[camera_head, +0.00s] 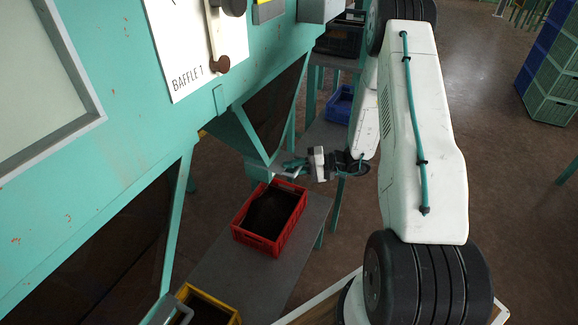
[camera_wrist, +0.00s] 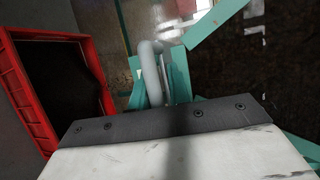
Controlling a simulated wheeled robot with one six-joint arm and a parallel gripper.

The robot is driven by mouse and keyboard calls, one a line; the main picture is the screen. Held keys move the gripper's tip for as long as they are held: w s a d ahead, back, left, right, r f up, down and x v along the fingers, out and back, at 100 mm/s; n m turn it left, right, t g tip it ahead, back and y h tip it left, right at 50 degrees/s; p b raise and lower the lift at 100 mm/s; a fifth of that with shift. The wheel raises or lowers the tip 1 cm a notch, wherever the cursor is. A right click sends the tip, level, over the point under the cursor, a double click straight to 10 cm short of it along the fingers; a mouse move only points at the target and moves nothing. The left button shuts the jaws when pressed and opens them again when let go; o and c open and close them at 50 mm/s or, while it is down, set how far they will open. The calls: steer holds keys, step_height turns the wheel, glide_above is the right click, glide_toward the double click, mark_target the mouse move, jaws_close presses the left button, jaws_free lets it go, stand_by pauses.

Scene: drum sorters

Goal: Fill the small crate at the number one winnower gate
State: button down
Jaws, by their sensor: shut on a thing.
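The red crate (camera_head: 238,232) stands on a grey bench below the teal chute (camera_head: 258,170) of the machine. Dark material shows inside it, and I cannot tell how deep it lies. The crate also shows at the left of the wrist view (camera_wrist: 20,85). My gripper (camera_head: 297,168) is at the chute's lower end, just above and right of the crate's back corner. It is shut on the grey gate handle (camera_wrist: 151,72), a rounded bar beside teal metal. The fingertips are mostly hidden in the wrist view.
A yellow crate (camera_head: 213,301) stands on the near bench (camera_head: 225,265). A blue crate (camera_head: 339,106) is farther back. The panel above reads BAFFLE 1 (camera_head: 187,80) and has a brown-knobbed lever (camera_head: 220,65). Blue and green crates (camera_head: 550,75) are stacked far right, beyond open floor.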

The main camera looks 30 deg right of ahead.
steer(key=c, duration=1.5)
jaws_free()
steer(key=shift+f, duration=0.2)
steer(key=shift+o, duration=0.2)
steer(key=v, duration=0.7)
steer(key=shift+d, duration=0.4)
steer(key=shift+s, duration=0.15)
